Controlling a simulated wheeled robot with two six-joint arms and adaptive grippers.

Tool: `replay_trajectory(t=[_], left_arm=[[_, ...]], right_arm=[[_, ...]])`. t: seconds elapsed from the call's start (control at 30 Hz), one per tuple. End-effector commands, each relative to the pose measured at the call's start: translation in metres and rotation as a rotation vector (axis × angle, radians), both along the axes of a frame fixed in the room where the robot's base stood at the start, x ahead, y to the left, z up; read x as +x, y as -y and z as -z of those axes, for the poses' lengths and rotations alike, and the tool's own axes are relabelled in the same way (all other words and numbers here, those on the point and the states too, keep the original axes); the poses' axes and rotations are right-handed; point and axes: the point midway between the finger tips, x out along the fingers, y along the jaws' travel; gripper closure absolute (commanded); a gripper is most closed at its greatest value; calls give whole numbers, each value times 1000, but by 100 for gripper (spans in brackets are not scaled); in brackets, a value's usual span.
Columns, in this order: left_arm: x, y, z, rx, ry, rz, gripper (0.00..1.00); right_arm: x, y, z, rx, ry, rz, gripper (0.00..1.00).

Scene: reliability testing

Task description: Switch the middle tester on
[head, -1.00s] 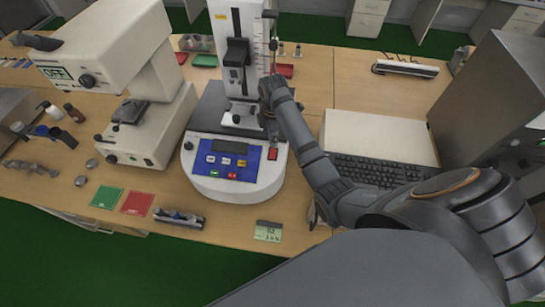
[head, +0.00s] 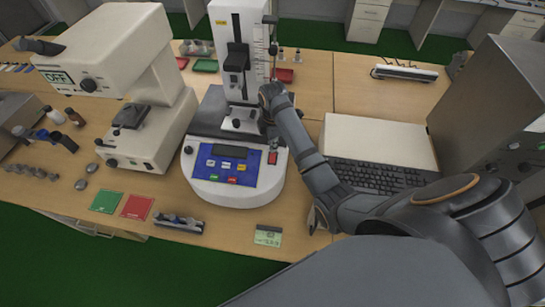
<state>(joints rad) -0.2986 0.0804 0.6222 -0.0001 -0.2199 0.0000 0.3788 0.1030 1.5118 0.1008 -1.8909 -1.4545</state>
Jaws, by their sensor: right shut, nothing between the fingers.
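The middle tester (head: 208,180) is a white machine with a rounded base, a blue button panel and a tall column behind. Its small display (head: 230,151) looks dark. A red rocker switch (head: 272,158) sits at the right of the panel; its position is too small to tell. My right arm reaches in from the lower right to the tester's right side. My right gripper (head: 271,132) is shut and empty, just behind and above the red switch. The wrist partly hides it, and I cannot tell whether it touches the tester. My left gripper is not in view.
A white tester (head: 150,125) marked OFF stands at the left. A keyboard (head: 375,176) and a large grey machine (head: 490,95) are at the right. Green (head: 106,202) and red (head: 137,207) mats, a small holder (head: 180,223) and a timer (head: 268,235) lie along the front edge.

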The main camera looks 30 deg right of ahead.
Motion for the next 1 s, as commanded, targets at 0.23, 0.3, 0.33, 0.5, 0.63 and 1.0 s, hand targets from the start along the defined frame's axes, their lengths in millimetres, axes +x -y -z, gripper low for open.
replay_trajectory(t=[0.23,0.3,0.33,0.5,0.63,1.0], left_arm=[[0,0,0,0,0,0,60],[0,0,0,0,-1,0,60],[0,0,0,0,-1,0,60],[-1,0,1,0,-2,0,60],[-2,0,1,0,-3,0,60],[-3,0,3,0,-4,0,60]], right_arm=[[0,0,0,0,0,0,100],[0,0,0,0,0,0,100],[0,0,0,0,0,0,100],[0,0,1,0,0,0,100],[0,0,3,0,0,0,100],[0,0,9,0,0,0,100]])
